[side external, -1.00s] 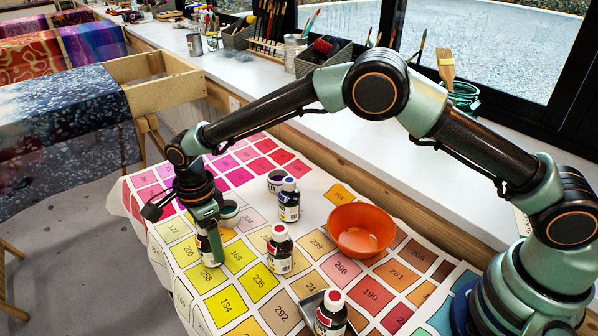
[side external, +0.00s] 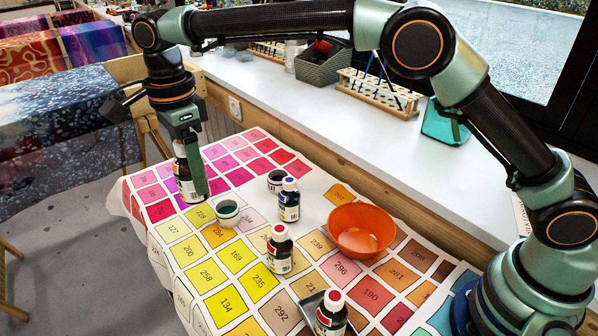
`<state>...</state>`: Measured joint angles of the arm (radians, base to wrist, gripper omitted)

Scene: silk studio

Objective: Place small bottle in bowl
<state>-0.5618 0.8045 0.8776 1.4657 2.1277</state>
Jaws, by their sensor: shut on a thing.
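My gripper (side external: 188,168) is shut on a small dark bottle (side external: 183,180) with a pale label. It holds the bottle upright above the far left part of the colour chart. The orange bowl (side external: 345,222) stands on the chart at the right, well apart from the gripper. No bottle shows inside it. The gripper's fingers cover part of the held bottle.
Other bottles stand on the chart: one with a blue cap (side external: 289,200), one with a red cap (side external: 280,250) and another red-capped one (side external: 331,315) at the front.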

